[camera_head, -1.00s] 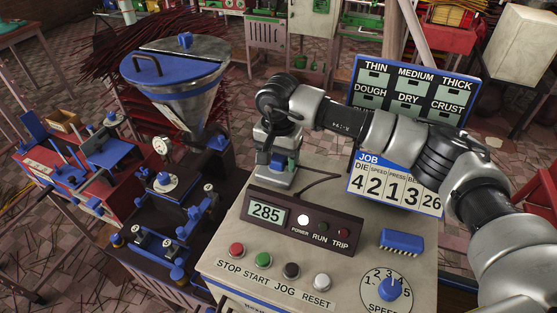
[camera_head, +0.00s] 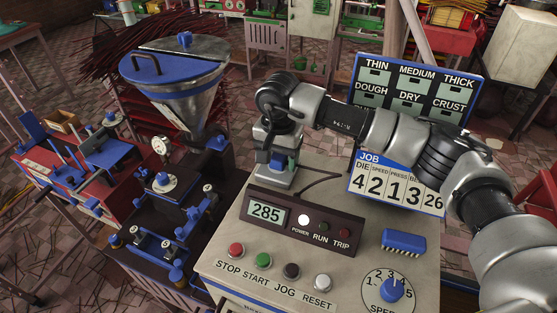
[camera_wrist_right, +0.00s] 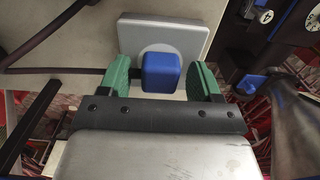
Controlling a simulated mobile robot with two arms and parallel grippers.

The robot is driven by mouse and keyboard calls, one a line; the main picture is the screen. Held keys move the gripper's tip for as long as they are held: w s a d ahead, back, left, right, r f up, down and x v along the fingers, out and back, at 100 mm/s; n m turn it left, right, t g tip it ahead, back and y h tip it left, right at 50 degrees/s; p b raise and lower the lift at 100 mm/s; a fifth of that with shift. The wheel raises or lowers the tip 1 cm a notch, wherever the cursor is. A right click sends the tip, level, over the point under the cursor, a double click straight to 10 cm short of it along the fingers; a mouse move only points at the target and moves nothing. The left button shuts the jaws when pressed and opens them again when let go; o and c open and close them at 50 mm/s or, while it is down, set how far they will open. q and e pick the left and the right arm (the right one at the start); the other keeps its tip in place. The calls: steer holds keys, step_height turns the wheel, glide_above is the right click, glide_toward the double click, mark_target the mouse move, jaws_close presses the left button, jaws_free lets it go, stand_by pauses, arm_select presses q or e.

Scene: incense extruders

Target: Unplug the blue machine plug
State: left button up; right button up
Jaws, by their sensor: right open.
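The blue plug (camera_wrist_right: 160,72) sits in a grey square socket plate (camera_wrist_right: 187,33) on top of the pale control cabinet. In the right wrist view my right gripper (camera_wrist_right: 160,80) is open, with one green finger on each side of the plug. Whether the fingers touch the plug I cannot tell; narrow gaps seem to show. In the head view my right gripper (camera_head: 282,158) points down over the socket, and a bit of the blue plug (camera_head: 278,161) shows beneath it. My left gripper is not in view.
The control box (camera_head: 305,220) with a 285 display stands close in front of the socket. A dark cable (camera_head: 322,179) runs behind it. The hopper (camera_head: 180,95) stands to the left. The job board (camera_head: 398,185) and thickness board (camera_head: 415,90) stand at right.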

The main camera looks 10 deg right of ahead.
mark_target(278, 156)
stand_by(0.4)
jaws_close()
steer(key=shift+r, duration=0.1)
steer(key=shift+r, duration=0.1)
steer(key=shift+r+p, duration=0.7)
steer(key=shift+r, duration=2.15)
